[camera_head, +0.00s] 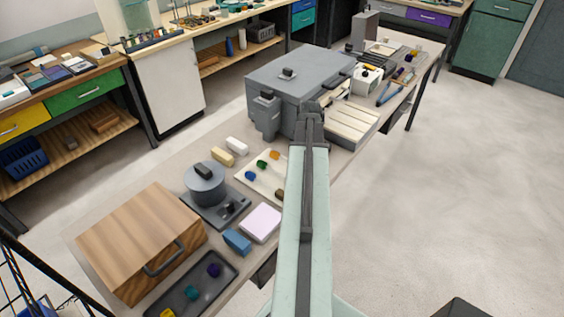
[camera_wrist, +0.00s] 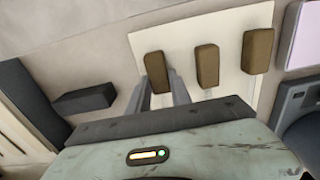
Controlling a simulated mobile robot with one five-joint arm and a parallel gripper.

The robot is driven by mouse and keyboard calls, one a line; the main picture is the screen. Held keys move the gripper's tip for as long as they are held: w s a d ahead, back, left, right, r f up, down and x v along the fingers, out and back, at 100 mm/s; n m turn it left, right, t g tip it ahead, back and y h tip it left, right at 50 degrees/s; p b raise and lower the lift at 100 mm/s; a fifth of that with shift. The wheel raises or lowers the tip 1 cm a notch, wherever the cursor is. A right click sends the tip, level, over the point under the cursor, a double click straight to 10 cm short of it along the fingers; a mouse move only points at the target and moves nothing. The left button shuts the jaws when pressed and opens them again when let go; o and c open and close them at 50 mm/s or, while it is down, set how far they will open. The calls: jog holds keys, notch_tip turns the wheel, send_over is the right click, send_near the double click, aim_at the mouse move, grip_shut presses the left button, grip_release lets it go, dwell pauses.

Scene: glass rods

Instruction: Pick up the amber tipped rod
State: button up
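In the head view a pale board (camera_head: 247,187) on the bench carries small coloured tips: orange-amber (camera_head: 275,155), green (camera_head: 261,164) and blue (camera_head: 250,176). A brown piece (camera_head: 280,193) shows beside my arm, which hides the rest. In the wrist view three brown blocks stand on the cream board (camera_wrist: 225,82): left (camera_wrist: 157,70), middle (camera_wrist: 207,65) and right (camera_wrist: 257,50). My gripper (camera_wrist: 160,82) has its fingers apart, on either side of the left block; contact is unclear. No coloured tips show there, so this view alone does not identify the amber rod.
A large grey box (camera_head: 300,85) stands beyond the board. A grey round pot (camera_head: 205,185), a cream block (camera_head: 222,156) and a pink pad (camera_head: 261,222) are near it. A wooden box (camera_head: 140,235) and a dark tray (camera_head: 178,298) are closer.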

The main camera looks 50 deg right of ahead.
grip_shut()
notch_tip(320, 180, up, 8)
jog(key=p, duration=0.8)
jog(key=shift+r, duration=0.2)
